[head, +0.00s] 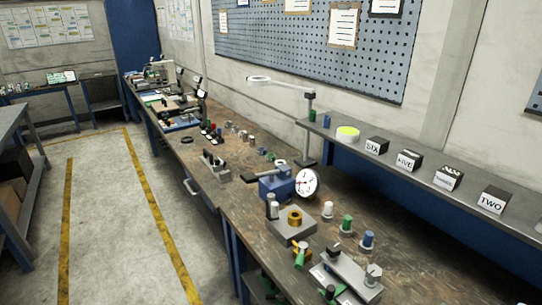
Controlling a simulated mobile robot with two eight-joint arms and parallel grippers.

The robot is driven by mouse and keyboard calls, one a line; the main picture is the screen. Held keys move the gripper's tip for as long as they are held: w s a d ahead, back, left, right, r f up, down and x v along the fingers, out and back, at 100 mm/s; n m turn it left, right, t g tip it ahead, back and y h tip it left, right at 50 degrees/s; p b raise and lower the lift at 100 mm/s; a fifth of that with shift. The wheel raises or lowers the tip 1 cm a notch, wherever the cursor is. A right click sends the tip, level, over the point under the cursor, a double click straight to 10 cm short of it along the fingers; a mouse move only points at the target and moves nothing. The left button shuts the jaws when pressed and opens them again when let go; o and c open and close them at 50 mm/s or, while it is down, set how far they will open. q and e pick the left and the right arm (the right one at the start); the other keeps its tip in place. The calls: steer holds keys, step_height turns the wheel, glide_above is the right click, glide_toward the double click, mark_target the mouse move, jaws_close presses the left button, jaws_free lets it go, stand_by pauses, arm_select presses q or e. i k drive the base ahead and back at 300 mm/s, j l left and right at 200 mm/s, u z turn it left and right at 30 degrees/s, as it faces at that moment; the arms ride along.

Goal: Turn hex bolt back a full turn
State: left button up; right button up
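A pale grey bolt-like piece (374,272) stands upright on the right end of a grey block (345,280) at the near edge of the workbench. It may be the hex bolt, but it is too small to make out its head shape for certain. Neither of my grippers is in view, so I cannot tell their state or their distance from it.
A brass ring piece (294,218) on a grey base, a white dial (306,183) on a blue body and several small coloured knobs crowd the bench. A shelf with lettered black blocks (448,178) runs behind. The floor aisle (120,230) on the left is clear.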

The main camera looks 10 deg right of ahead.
mark_target(374, 273)
steer(key=z, duration=1.4)
steer(key=k+j+z, duration=0.25)
steer(key=i+j, duration=0.1)
